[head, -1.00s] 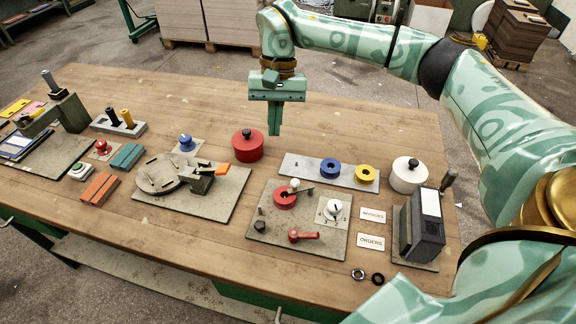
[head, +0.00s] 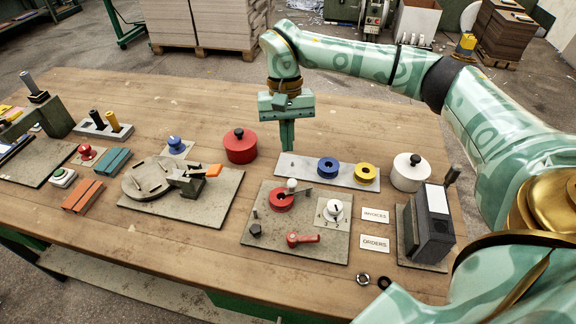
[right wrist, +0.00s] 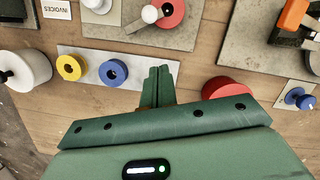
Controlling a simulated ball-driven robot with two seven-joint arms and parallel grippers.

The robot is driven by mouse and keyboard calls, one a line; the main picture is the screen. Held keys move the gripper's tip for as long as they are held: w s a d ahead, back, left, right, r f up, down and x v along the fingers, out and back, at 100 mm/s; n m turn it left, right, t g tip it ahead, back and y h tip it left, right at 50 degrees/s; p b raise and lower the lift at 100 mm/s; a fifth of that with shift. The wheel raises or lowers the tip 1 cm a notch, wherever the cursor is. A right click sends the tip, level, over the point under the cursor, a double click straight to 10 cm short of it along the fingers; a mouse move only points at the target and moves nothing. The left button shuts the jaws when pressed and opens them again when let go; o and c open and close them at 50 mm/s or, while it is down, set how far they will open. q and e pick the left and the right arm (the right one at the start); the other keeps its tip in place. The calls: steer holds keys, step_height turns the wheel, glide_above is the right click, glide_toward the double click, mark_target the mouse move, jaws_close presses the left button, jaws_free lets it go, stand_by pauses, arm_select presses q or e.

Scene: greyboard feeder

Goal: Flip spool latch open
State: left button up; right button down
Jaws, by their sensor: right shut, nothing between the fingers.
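The red spool (head: 280,202) sits on a grey plate (head: 262,217) at the middle right of the table. Its latch is a small grey bar (head: 304,189) with a white ball knob (head: 292,184), lying at the spool's top edge. The latch knob (right wrist: 150,13) and red spool (right wrist: 174,10) also show at the top of the right wrist view. My right gripper (head: 288,149) is shut and empty, pointing down above the left end of the grey strip, behind the latch and apart from it. Its closed fingers (right wrist: 158,72) show in the right wrist view. My left gripper is out of view.
The grey strip (head: 303,170) holds a blue spool (head: 328,167) and a yellow spool (head: 364,173). A red pot (head: 240,149) stands left of my gripper and a white pot (head: 409,174) to the right. A white dial (head: 333,210) and red lever (head: 302,239) share the latch's plate.

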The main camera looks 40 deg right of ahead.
steer(key=x, duration=0.2)
steer(key=shift+f, duration=0.25)
steer(key=s, duration=0.1)
steer(key=s+a, duration=0.1)
steer(key=b, duration=0.1)
steer(key=shift+s+a+f, duration=0.2)
steer(key=shift+s+a, duration=0.1)
steer(key=shift+s, duration=0.1)
steer(key=shift+s+a, duration=0.2)
steer(key=shift+s, duration=0.15)
